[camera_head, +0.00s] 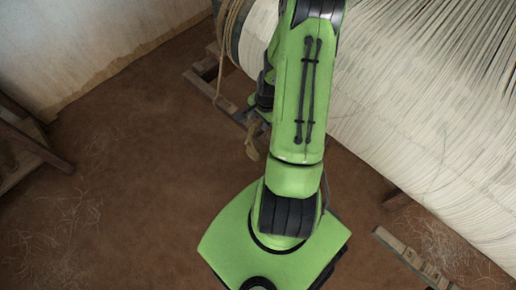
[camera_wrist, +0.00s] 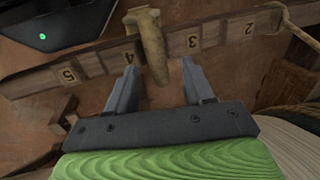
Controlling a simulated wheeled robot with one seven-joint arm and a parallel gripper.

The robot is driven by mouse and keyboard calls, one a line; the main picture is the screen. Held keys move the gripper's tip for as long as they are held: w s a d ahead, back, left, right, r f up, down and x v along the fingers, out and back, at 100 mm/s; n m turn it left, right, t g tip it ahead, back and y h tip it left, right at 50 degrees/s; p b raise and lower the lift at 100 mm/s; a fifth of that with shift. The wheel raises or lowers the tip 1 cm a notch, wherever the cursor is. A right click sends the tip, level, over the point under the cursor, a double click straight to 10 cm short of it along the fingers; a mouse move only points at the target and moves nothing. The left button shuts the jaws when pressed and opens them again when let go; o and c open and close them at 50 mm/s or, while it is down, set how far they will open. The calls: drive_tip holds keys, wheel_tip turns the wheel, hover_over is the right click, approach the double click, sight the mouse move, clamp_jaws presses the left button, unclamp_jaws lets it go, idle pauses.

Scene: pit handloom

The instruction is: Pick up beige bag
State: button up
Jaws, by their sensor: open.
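The beige bag (camera_wrist: 150,42) is a long, narrow pouch in the wrist view. It lies across a numbered wooden rail, between the plates marked 4 and 3. My gripper (camera_wrist: 158,66) is open, with one finger on each side of the bag's lower part. Gaps show between the fingers and the bag, and I cannot tell its depth relative to the fingertips. In the head view a small beige-brown shape (camera_head: 252,141), likely the bag, shows just left of my green arm. My gripper is not clearly visible there.
The wooden rail (camera_wrist: 213,38) crosses the wrist view, with a rope (camera_wrist: 293,22) at its right end. In the head view the loom's white warp roll (camera_head: 420,110) fills the upper right. A wooden frame (camera_head: 25,150) stands at the left. The brown floor between is mostly open.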

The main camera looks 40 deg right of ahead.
sight(259, 121)
drive_tip(key=f, duration=0.3)
drive_tip(key=shift+w+f+b, duration=0.15)
drive_tip(key=shift+w+b, duration=0.1)
drive_tip(key=shift+b, duration=0.1)
drive_tip(key=shift+c, duration=0.3)
clamp_jaws()
drive_tip(key=shift+w+d, duration=0.1)
idle(0.5)
